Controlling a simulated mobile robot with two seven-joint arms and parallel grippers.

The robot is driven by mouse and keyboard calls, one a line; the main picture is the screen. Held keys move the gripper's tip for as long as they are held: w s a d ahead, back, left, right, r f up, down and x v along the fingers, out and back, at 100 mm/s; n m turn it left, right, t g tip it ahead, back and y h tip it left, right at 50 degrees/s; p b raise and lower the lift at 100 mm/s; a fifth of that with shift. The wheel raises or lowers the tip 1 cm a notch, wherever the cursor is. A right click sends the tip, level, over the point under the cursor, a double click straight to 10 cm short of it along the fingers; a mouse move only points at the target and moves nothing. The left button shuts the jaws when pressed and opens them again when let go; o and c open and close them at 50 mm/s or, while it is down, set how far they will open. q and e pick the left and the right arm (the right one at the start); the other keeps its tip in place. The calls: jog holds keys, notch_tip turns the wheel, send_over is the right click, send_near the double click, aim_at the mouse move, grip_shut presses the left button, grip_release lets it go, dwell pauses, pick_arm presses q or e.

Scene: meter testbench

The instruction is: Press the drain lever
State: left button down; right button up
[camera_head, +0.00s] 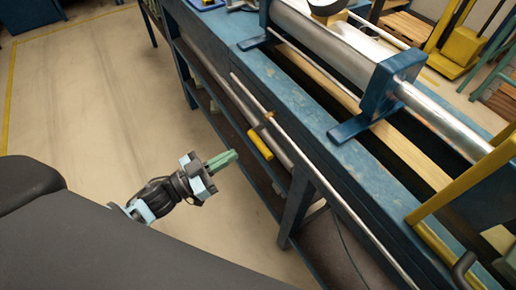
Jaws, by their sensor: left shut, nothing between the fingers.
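A lever with a yellow handle (260,144) hangs at the front side of the blue bench, below a small brown bracket on a long thin metal rod (300,155). It looks like the drain lever. My left gripper (229,156) has green fingers that are shut and empty. In the picture it is just left of the yellow handle, with a small gap between them. How far apart they are in depth I cannot tell. My right gripper is not in view.
The blue bench (225,30) carries a large metal cylinder (330,45) with blue end blocks (385,90). A yellow frame (460,185) stands at the right. Shelves lie under the bench. The floor (90,95) to the left is clear.

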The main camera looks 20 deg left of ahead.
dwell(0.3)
pick_arm(q)
jog(key=r, duration=0.2)
send_over(259, 145)
jog(key=s, duration=0.1)
jog(key=shift+s+d+f+p, duration=0.2)
jog(key=shift+d+p, duration=0.15)
jog(key=shift+d, duration=0.1)
jog(key=f, duration=0.2)
jog(key=shift+s+a+f+b, duration=0.15)
jog(key=shift+s+f+b, duration=0.1)
jog(key=shift+f+b, duration=0.1)
jog(key=shift+s+a+f, duration=0.15)
jog(key=shift+f, duration=0.55)
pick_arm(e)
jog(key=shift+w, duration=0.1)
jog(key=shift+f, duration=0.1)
pick_arm(q)
jog(key=shift+f+m+b, duration=0.25)
jog(key=shift+m+b, duration=0.15)
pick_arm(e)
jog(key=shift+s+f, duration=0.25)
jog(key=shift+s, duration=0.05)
